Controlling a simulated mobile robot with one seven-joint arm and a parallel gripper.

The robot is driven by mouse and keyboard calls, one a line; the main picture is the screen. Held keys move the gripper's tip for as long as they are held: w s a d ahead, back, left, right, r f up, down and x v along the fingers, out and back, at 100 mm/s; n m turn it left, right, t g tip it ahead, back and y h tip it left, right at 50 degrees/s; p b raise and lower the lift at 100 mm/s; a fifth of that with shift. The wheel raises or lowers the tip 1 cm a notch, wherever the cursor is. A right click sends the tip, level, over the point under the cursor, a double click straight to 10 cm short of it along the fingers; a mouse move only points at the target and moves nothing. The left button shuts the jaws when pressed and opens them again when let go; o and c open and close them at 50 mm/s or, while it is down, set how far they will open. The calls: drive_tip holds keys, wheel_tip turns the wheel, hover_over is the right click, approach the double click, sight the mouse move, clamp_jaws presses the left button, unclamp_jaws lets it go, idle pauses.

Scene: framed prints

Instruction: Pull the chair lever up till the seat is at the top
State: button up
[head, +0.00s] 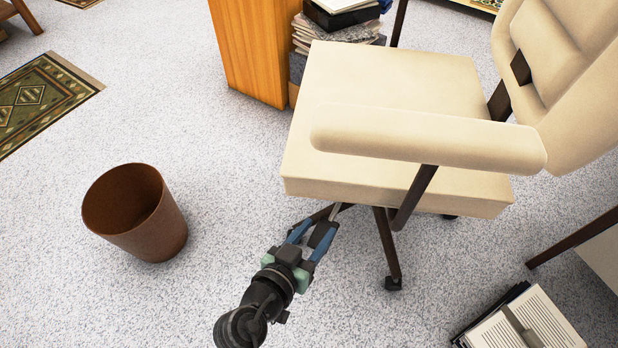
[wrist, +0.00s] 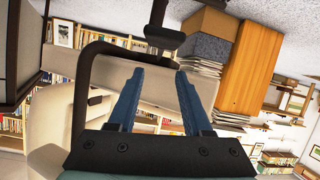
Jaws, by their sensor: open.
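The cream office chair (head: 390,85) stands at the right in the head view, with its flat seat, armrest and dark legs showing. My gripper (head: 314,228) is open just below that edge, with blue fingers apart. In the wrist view my gripper (wrist: 160,72) points at the seat's underside (wrist: 150,90); I see nothing clearly held. The lever cannot be made out surely in the wrist view, and most of its length is hidden by the seat.
A brown waste bin (head: 137,212) stands on the floor at the left. A wooden cabinet (head: 248,50) and stacked papers (head: 335,35) are behind the chair. Books (head: 520,325) lie at the lower right. The floor between bin and chair is clear.

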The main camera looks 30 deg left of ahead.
sight(338, 203)
drive_tip(key=b+x, duration=0.3)
drive_tip(key=x, duration=0.6)
drive_tip(key=shift+w+f, duration=0.15)
drive_tip(key=shift+w, duration=0.1)
clamp_jaws()
